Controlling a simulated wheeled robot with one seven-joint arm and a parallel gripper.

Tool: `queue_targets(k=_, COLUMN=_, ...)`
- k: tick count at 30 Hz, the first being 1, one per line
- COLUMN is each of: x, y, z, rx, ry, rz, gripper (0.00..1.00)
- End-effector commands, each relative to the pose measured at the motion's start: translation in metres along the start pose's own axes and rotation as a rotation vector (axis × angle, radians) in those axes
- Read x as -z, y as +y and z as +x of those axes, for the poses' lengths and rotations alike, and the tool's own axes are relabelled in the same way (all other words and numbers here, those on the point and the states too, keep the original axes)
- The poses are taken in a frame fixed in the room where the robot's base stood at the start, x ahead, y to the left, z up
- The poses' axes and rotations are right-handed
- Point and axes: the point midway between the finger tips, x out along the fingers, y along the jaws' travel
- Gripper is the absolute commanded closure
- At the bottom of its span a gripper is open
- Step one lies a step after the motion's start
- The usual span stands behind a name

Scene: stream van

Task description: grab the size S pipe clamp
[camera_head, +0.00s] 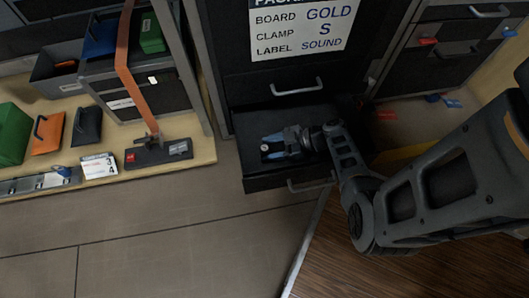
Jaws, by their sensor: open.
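My gripper (280,144) reaches down into an open dark drawer (262,181) below the sign, its jaws open. Blue parts (272,137) show at the jaws, low in the drawer. They look like a pipe clamp, but the jaws and wrist cover much of them. I cannot read a size on them or tell whether the jaws touch them. The sign (302,28) reads board GOLD, clamp S, label SOUND.
A closed drawer (297,88) sits just above the open one. A shelf (203,153) at the left holds a green box (12,135), tools and a numbered card (99,166). The floor in front is clear.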

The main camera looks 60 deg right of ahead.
Motion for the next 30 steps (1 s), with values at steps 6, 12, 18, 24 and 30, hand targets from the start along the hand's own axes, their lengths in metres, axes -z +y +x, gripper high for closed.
queue_targets(k=6, x=0.0002, y=0.0001, z=-0.0003, rx=0.0, ry=0.0, rz=0.0, gripper=0.54)
queue_targets(k=12, x=0.0002, y=0.0001, z=-0.0004, rx=0.0, ry=0.0, rz=-0.001, gripper=0.73)
queue_targets(k=18, x=0.0002, y=0.0, z=-0.0004, rx=0.0, ry=0.0, rz=-0.001, gripper=0.93)
queue_targets(k=24, x=0.0004, y=0.0002, z=-0.0005, rx=0.0, ry=0.001, rz=-0.001, gripper=1.0)
queue_targets(k=30, x=0.0029, y=0.0002, z=-0.0016, rx=0.0, ry=0.001, rz=-0.001, gripper=1.0)
